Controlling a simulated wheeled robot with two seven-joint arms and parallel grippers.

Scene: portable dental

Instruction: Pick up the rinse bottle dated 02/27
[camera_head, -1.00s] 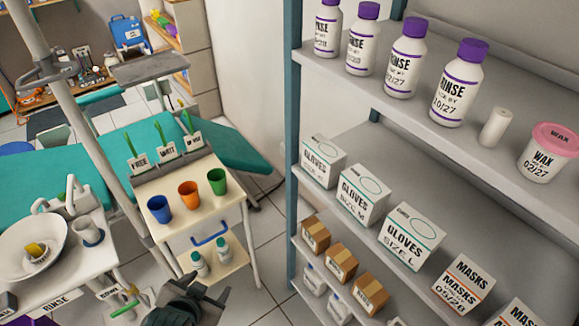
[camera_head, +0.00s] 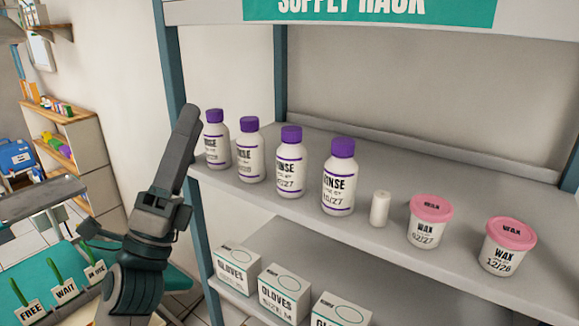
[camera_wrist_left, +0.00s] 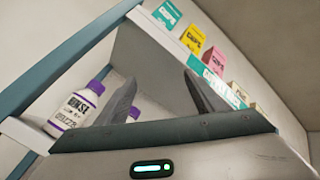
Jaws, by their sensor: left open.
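Several white rinse bottles with purple caps stand upright in a row on the rack's shelf in the head view. The third from the left (camera_head: 291,168) shows a date ending in /27; its first digits are hard to read now but look like 02 in the earlier frame. The fourth bottle (camera_head: 339,182) reads 10/27. The first (camera_head: 216,143) and second (camera_head: 250,155) have dates too small to read. My left gripper (camera_head: 187,118) points up, left of the first bottle. In the left wrist view its fingers (camera_wrist_left: 160,82) are apart and empty, with a rinse bottle (camera_wrist_left: 74,108) to their left.
A small white cylinder (camera_head: 380,208) and two pink-lidded wax tubs (camera_head: 430,222) stand right of the bottles. Glove boxes (camera_head: 285,292) are on the shelf below. The rack's teal post (camera_head: 173,75) rises close to my left gripper.

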